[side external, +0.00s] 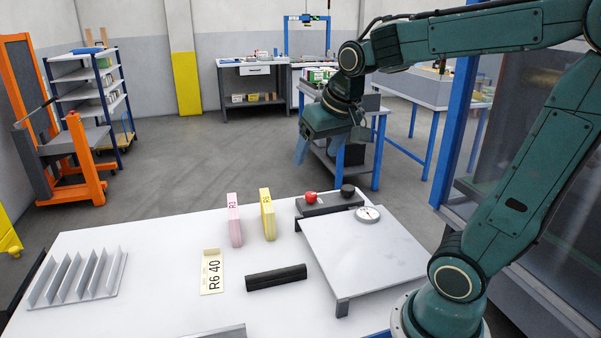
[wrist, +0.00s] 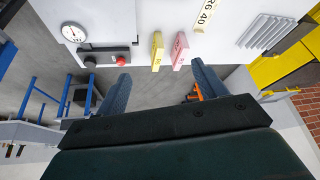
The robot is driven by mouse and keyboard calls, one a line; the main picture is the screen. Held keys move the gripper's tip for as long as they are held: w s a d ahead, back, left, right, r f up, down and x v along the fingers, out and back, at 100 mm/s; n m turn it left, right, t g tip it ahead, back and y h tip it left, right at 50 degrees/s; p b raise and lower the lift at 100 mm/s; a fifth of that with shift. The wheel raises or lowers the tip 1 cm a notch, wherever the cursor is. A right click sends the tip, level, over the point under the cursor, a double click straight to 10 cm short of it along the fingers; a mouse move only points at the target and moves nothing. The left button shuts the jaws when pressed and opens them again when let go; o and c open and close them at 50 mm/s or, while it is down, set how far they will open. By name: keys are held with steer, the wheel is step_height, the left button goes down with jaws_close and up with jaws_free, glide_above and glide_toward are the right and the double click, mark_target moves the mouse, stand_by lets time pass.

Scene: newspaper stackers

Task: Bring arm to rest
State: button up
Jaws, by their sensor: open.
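My gripper (side external: 328,148) is raised well above the table's far edge in the side external view, clear of everything on it. In the wrist view its two blue fingers (wrist: 160,88) stand wide apart with nothing between them. The green arm reaches in from the right with its forearm about level. Beyond the fingers in the wrist view, a yellow bundle (wrist: 158,50) and a pink bundle (wrist: 180,50) stand upright on the white table (side external: 180,280). The same pink bundle (side external: 235,220) and yellow bundle (side external: 267,214) show in the side external view.
A grey slotted rack (side external: 78,275) stands at the table's left. A label card (side external: 212,272) reading "R6 40" and a black bar (side external: 276,278) lie mid-table. A raised plate (side external: 355,250) with a dial (side external: 367,214) and a button box (side external: 325,203) are at right.

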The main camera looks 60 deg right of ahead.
steer(key=s+a+f+n+y, duration=0.2)
steer(key=s+a+n, duration=0.3)
steer(key=s+a, duration=0.4)
steer(key=shift+s+a+t, duration=0.2)
steer(key=shift+s+t, duration=0.2)
steer(key=shift+s, duration=0.85)
steer(key=shift+o, duration=0.4)
